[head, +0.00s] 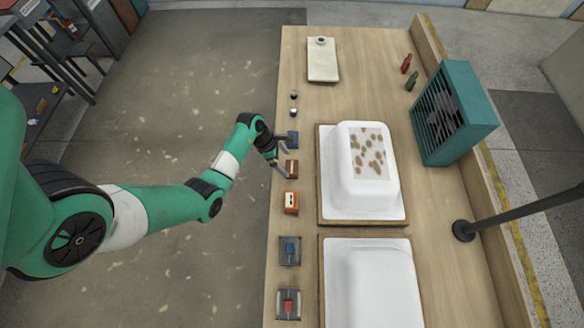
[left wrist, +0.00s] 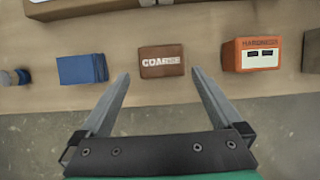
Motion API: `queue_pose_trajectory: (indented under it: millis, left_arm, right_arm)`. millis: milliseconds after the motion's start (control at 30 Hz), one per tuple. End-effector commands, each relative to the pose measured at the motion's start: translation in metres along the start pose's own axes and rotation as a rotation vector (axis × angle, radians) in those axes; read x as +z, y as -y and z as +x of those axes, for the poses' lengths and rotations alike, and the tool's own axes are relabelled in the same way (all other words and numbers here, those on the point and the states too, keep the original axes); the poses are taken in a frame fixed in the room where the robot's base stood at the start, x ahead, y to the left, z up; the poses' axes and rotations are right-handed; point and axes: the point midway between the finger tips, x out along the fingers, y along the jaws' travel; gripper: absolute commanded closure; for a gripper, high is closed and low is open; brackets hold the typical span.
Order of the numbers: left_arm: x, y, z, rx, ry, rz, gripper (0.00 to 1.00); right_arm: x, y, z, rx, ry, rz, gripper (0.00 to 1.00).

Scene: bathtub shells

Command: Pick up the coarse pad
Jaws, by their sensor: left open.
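The coarse pad (left wrist: 162,61) is a brown block with "COARSE" in white letters, lying near the table's left edge. In the head view the coarse pad (head: 291,169) sits between a blue block and an orange device. My left gripper (left wrist: 160,75) is open and empty, its two fingers pointing at the pad with one to each side of it. In the head view my left gripper (head: 281,155) is at the table edge by the pad, partly covering the area. My right gripper is not in view.
A blue block (left wrist: 82,69) and an orange hardness meter (left wrist: 254,54) flank the pad. A white tub shell with brown spots (head: 348,188) stands right of them, another white shell (head: 371,280) below. A teal fan (head: 458,105) stands at the right.

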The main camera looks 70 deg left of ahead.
Motion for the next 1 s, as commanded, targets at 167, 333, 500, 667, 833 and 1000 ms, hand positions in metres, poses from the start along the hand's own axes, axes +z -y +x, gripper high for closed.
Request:
queue_pose_trajectory:
  millis: [167,333,500,667,833,1000]
  left_arm:
    - [0.003,0.002,0.015,-0.001,0.0,0.001,0.0]
    - [0.006,0.004,0.045,-0.002,-0.001,0.001,0.0]
    - [0.008,0.003,0.052,0.001,0.0,0.001,0.0]
    - [0.008,0.003,0.051,0.001,0.0,0.0,0.04]
    - [0.008,0.003,0.051,0.001,0.0,0.0,0.34]
    - [0.008,0.003,0.051,0.001,0.0,0.0,0.65]
  right_arm:
    - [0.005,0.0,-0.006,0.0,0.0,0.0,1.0]
    - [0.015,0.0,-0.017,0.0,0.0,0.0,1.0]
    - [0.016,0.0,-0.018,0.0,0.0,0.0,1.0]
    - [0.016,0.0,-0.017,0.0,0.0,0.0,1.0]
    - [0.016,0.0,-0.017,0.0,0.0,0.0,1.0]
    - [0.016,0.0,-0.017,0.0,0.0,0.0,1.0]
